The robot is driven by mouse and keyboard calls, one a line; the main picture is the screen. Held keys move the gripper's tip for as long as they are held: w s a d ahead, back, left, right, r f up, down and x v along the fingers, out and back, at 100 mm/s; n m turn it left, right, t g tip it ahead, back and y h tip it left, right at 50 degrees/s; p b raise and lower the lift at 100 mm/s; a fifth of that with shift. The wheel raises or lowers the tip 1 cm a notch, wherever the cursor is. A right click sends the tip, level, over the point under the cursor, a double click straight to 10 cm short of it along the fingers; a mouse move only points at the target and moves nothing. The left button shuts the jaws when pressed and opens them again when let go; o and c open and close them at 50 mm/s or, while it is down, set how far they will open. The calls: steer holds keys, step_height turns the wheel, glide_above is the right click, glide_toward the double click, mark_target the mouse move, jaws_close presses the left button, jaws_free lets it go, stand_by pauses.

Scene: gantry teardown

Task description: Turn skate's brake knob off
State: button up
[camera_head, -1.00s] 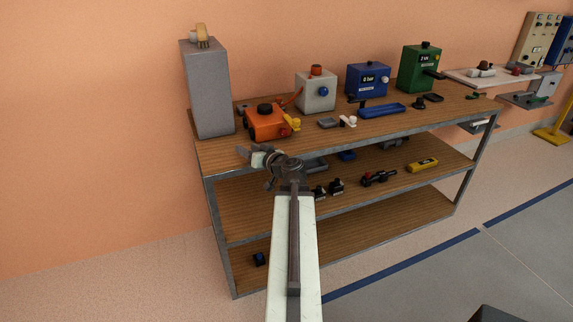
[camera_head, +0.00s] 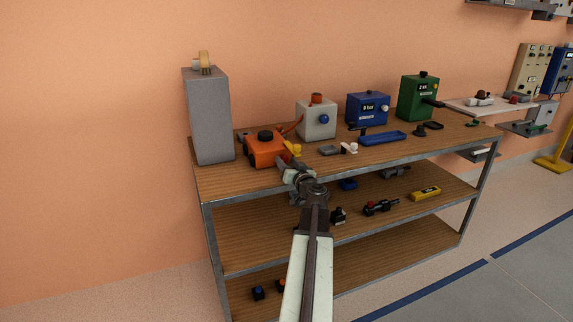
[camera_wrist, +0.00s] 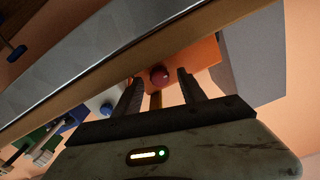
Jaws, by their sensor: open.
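The orange skate (camera_head: 262,151) sits at the left of the shelf unit's top board, with a black knob (camera_head: 265,134) on top. In the wrist view its orange body (camera_wrist: 200,54) carries a round red knob (camera_wrist: 159,76) on the side facing me. My gripper (camera_head: 287,168) is at the skate's front right in the head view and covers the place where the red knob sits. In the wrist view my gripper (camera_wrist: 159,84) is open and empty, and the red knob appears between the two fingertips. I cannot tell whether the fingers touch it.
A yellow part (camera_head: 296,149) is beside the skate. The shelf's metal front edge (camera_head: 400,160) runs close to my arm.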

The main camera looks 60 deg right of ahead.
jaws_close()
steer(key=shift+a+f, duration=0.1)
steer(key=shift+a, duration=0.15)
steer(key=shift+d, duration=0.15)
steer(key=shift+m, duration=0.5)
steer(key=m, duration=0.4)
steer(key=shift+d, duration=0.1)
steer(key=m, duration=0.3)
steer(key=shift+m, duration=0.3)
steer(key=m, duration=0.4)
steer(key=shift+m, duration=0.3)
steer(key=m, duration=0.4)
steer(key=shift+m, duration=0.3)
